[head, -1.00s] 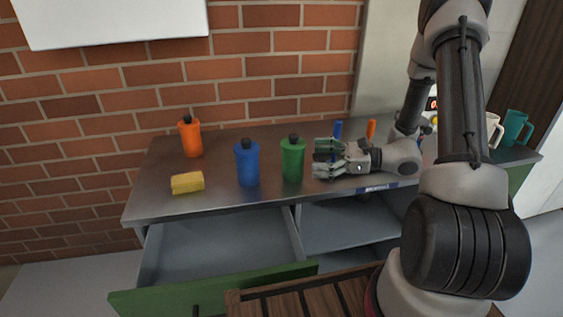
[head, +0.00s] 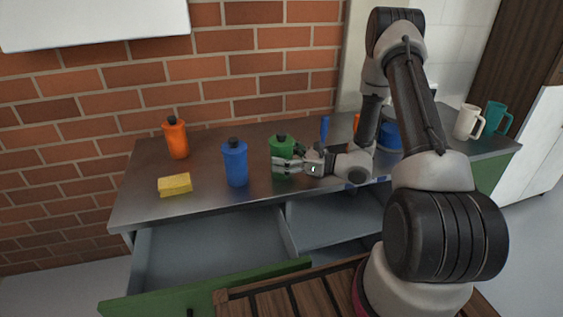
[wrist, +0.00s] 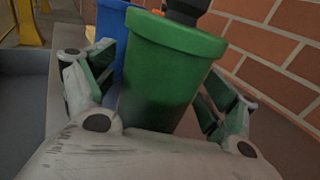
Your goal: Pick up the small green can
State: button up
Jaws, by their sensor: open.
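The small green can (head: 281,146) has a black cap and stands upright on the grey counter, just right of the blue can. My gripper (head: 287,160) is at it from the right, with its fingers hiding part of its lower body in the head view. In the wrist view the green can (wrist: 166,75) fills the middle, between the two open fingers of my gripper (wrist: 155,98). A gap shows on the left side of the can; contact with the right finger is unclear.
A blue can (head: 235,164) stands close beyond the green one. An orange can (head: 176,139) and a yellow sponge (head: 174,185) are farther left. A white mug (head: 467,122) and a teal mug (head: 496,119) stand at right. An open drawer (head: 205,250) lies below the counter's front edge.

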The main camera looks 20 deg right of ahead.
jog(key=c, duration=1.4)
